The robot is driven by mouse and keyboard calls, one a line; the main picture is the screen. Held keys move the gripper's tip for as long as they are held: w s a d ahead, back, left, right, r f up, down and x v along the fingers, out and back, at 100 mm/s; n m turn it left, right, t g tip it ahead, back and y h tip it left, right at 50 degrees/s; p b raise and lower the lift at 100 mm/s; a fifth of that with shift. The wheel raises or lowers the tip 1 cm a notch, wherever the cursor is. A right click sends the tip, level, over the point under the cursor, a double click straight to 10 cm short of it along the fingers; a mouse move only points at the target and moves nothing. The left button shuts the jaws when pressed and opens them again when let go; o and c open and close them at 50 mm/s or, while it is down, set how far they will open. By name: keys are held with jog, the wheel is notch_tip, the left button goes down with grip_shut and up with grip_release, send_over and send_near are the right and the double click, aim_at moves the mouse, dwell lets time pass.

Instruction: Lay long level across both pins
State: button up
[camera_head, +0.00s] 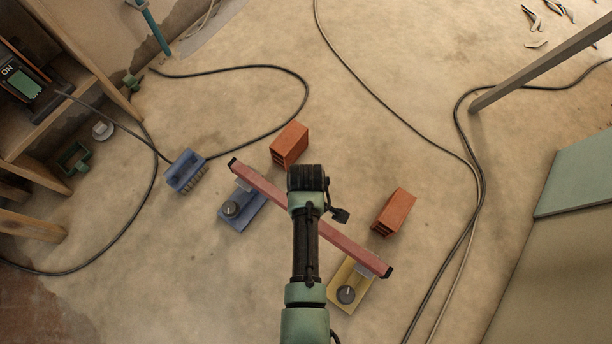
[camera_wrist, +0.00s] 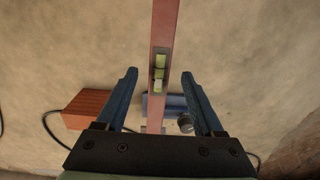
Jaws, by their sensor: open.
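The long level (camera_head: 265,184) is a red bar with black end caps. It spans diagonally from above the blue base (camera_head: 240,217) to above the yellow base (camera_head: 335,290). Each base has a round dark knob and a grey upright part by the bar; the contact with the pins is too small to tell. My arm hides the level's middle in the head view.
Two orange bricks (camera_head: 289,145) (camera_head: 394,212) stand beyond the level. Black cables (camera_head: 300,88) cross the floor. A wooden shelf (camera_head: 75,50) stands left and a green panel (camera_head: 578,175) right. Open floor lies beyond the bricks.

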notch_tip(320, 180, up, 10)
jog(key=p, duration=0.5)
jog(key=shift+f, duration=0.15)
